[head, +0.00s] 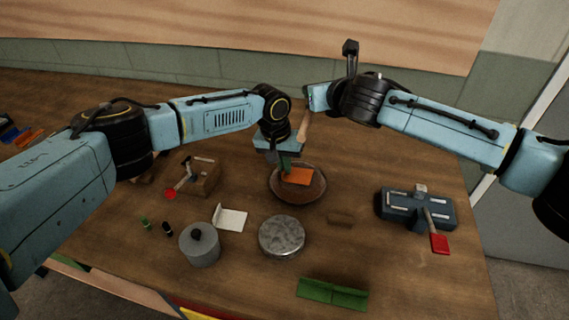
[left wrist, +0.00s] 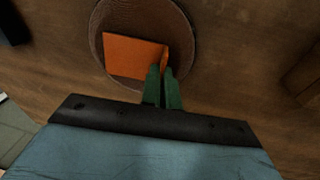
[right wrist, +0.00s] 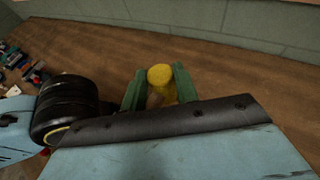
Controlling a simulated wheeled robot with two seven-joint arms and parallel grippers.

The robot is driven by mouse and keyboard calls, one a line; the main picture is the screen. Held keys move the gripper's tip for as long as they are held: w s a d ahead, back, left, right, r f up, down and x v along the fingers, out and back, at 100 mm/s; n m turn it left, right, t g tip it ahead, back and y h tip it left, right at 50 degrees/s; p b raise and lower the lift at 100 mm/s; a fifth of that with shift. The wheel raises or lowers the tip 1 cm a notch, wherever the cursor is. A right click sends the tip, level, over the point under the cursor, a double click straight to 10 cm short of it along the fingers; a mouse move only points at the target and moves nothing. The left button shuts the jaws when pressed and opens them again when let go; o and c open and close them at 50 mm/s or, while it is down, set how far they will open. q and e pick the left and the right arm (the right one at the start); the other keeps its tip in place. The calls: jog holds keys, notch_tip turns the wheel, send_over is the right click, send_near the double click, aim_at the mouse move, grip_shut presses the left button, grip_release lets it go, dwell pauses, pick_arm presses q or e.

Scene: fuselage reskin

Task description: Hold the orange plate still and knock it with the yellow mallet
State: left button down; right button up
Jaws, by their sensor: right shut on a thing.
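The orange plate (head: 298,176) lies in a round brown dish (head: 315,192). In the left wrist view the orange plate (left wrist: 133,56) has a raised edge on its right. My left gripper (left wrist: 162,70) has its green fingers close together at that edge, with the edge between the tips. My right gripper (right wrist: 160,80) is shut on the yellow mallet (right wrist: 160,75), whose yellow head shows between the fingers. In the head view the mallet's tan handle (head: 303,124) shows beside my left wrist, and its yellow head is hidden. The mallet is apart from the plate.
A grey lidded pot (head: 200,247), a round metal disc (head: 283,237) and a green angled piece (head: 332,293) stand nearer the front. A blue clamp-like device (head: 415,208) with a red handle is on the right. A wooden block device (head: 197,180) is on the left.

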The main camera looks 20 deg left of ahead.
pick_arm(q)
jog(key=c, duration=1.6)
grip_release()
jog(key=shift+r, duration=0.1)
